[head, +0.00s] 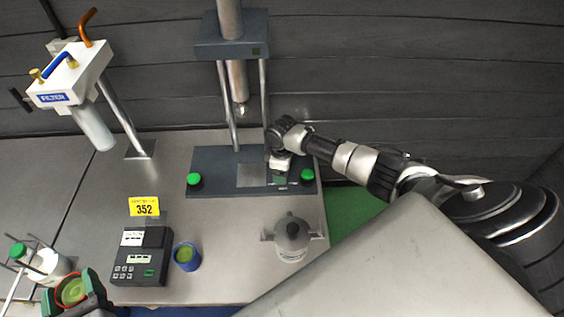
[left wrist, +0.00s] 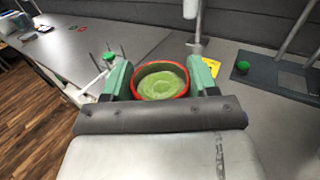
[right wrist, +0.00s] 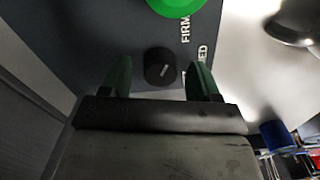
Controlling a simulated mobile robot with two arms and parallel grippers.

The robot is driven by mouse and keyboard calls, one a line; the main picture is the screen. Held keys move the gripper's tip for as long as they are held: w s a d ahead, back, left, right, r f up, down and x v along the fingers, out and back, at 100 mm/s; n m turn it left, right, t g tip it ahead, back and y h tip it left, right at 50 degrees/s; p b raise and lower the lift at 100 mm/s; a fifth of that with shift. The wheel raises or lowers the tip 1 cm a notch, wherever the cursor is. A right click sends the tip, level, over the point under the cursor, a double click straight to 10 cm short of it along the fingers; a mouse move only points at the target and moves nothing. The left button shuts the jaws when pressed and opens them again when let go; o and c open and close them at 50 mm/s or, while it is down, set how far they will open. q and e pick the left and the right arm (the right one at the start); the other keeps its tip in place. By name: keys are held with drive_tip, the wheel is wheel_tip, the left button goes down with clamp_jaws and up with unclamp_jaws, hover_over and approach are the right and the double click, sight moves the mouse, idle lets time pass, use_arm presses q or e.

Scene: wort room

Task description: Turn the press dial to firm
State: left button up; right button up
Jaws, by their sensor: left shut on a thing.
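The press (head: 232,47) stands at the back of the bench on a dark base (head: 215,165). Its dial (right wrist: 160,67) is a round black knob with a small light mark, in the right wrist view. The word FIRM and a partly hidden word ending in ED are printed beside it; I cannot tell which the mark points to. My right gripper (right wrist: 161,78) is open, with a finger on either side of the dial and visible gaps. In the head view the gripper covers the dial. My left gripper (left wrist: 160,85) is shut on a red-rimmed cup (left wrist: 160,65) holding green stuff.
Green knobs (head: 195,180) (head: 307,175) sit at the base's two ends. A grey lidded pot (head: 291,240), a blue cup (head: 187,257) and a black scale (head: 140,262) stand in front. A filter unit (head: 70,83) stands at the left. The bench's right edge is close to the press.

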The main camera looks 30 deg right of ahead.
use_arm(q)
wheel_tip(320, 180, down, 3)
drive_tip(key=b, duration=0.3)
use_arm(e)
wheel_tip(320, 180, up, 12)
use_arm(q)
drive_tip(key=shift+f, duration=0.1)
use_arm(e)
drive_tip(key=shift+s+f, duration=0.1)
idle(0.5)
